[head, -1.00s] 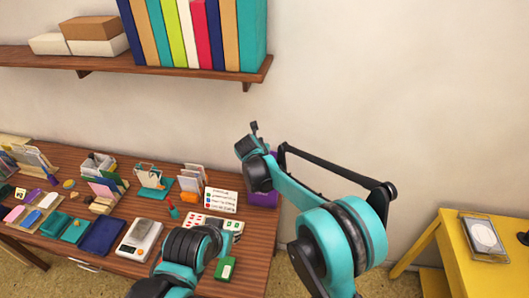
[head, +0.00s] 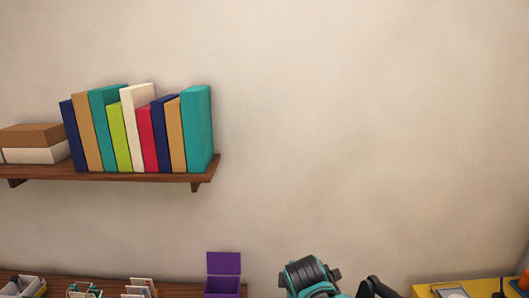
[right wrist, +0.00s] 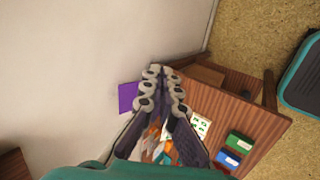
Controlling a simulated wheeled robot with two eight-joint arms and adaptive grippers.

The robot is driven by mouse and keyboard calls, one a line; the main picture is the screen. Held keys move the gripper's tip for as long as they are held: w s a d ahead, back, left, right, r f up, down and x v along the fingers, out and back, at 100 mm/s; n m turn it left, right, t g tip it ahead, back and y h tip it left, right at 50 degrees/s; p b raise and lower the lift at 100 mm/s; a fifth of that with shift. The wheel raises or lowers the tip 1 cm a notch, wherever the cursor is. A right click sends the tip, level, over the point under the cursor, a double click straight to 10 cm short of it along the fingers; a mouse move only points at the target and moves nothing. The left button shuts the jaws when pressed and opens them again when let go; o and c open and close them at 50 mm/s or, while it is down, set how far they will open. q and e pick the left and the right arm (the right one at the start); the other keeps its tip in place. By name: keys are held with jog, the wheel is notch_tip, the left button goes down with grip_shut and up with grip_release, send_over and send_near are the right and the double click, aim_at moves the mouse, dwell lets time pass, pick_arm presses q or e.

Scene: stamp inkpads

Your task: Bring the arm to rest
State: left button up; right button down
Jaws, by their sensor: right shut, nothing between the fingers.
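In the right wrist view my right gripper (right wrist: 157,75) has its two dark fingers brought together, with nothing held. It is up in the air over the brown desk (right wrist: 258,122). In the head view only teal and black parts of my arm show at the bottom edge, and the gripper's fingers cannot be made out. My left gripper is in neither view.
An open purple box (head: 223,284) stands on the desk, left of my arm. A wall shelf (head: 130,174) with several books (head: 197,128) is above. A yellow table (head: 425,290) is at lower right.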

jog(key=s+d+f+m+b, duration=0.1)
jog(key=s+d+f+m, duration=0.4)
jog(key=s+m, duration=0.3)
jog(key=s+d+f+m+b, duration=0.2)
jog(key=s+d+f+m, duration=0.2)
jog(key=s+m, duration=0.5)
jog(key=s, duration=0.2)
jog(key=shift+s+d+f, duration=0.3)
jog(key=shift+d+f, duration=0.1)
